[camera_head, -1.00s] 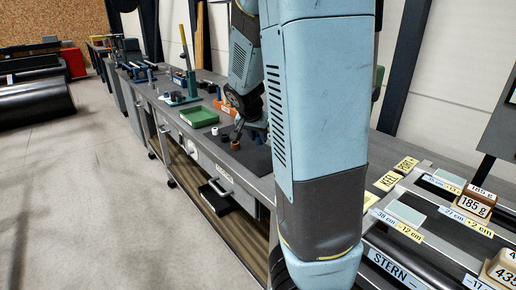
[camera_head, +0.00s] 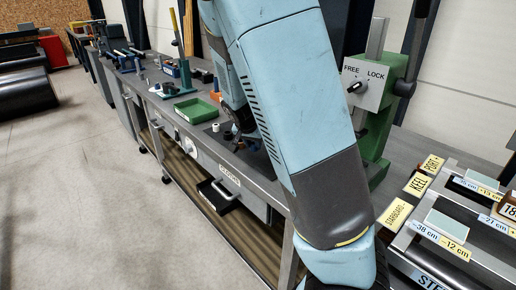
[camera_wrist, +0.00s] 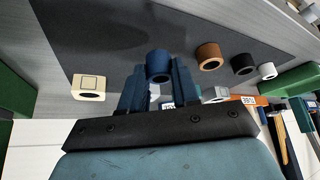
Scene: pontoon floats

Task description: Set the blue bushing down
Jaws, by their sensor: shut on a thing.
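The blue bushing (camera_wrist: 158,64) is between the fingers of my gripper (camera_wrist: 159,82) in the wrist view, and the gripper is shut on it. A dark mat (camera_wrist: 120,40) lies beyond it; whether the bushing touches the mat I cannot tell. In the head view my arm hides most of the mat and the gripper end, and I cannot make out the blue bushing there.
A copper bushing (camera_wrist: 208,56), a black bushing (camera_wrist: 244,66) and a white bushing (camera_wrist: 267,71) stand to the right; a cream block (camera_wrist: 88,87) is left. A green tray (camera_head: 197,109) is on the bench. A green FREE/LOCK stand (camera_head: 374,130) rises right of my arm.

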